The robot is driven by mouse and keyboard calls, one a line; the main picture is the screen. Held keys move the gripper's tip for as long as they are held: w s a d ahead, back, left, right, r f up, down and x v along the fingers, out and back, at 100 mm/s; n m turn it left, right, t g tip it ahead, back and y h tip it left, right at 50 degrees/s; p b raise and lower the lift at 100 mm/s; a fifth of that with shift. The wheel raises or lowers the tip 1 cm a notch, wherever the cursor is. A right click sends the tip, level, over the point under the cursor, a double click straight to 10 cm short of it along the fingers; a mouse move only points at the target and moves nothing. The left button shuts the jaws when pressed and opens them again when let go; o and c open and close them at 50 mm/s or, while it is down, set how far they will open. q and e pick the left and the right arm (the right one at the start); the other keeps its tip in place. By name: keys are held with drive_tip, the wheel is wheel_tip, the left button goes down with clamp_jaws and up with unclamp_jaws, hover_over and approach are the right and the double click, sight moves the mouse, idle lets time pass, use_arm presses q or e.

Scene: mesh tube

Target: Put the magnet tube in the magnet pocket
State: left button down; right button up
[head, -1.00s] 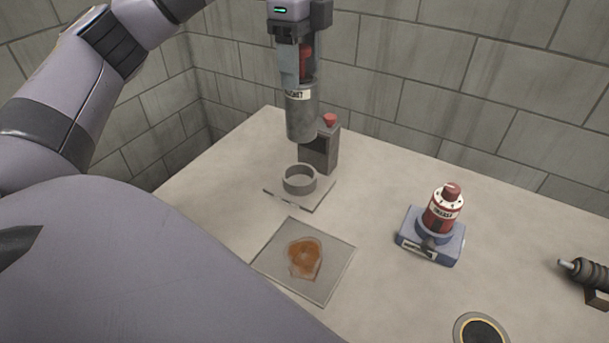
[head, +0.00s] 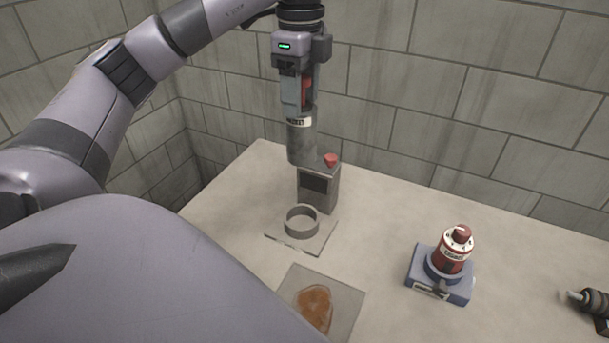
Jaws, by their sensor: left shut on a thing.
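My left gripper (head: 298,95) points straight down at the back of the table. It is shut on the magnet tube (head: 301,142), a grey upright cylinder with a white label band and a red part showing between the fingers. The tube hangs in the air, apart from the table. Below it in the picture is an empty grey ring (head: 302,222) on a thin flat plate, which looks like the magnet pocket; I cannot read a label on it. My right gripper is not in view.
A grey box with a red knob (head: 318,188) stands just behind the ring, close to the tube. A red labelled cylinder (head: 453,250) sits in a blue base at right. A square plate with an orange-brown patch (head: 314,308) lies in front. A dark device (head: 592,303) is at far right.

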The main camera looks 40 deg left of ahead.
sight(301, 137)
use_arm(q)
drive_tip(key=shift+w+a+r, duration=0.1)
drive_tip(key=shift+w+a, duration=0.1)
drive_tip(key=shift+a, duration=0.05)
wheel_tip(301, 137, down, 9)
drive_tip(key=b, duration=0.4)
wheel_tip(301, 137, down, 11)
drive_tip(key=shift+f, duration=0.25)
drive_tip(key=shift+c, duration=1.5)
unclamp_jaws()
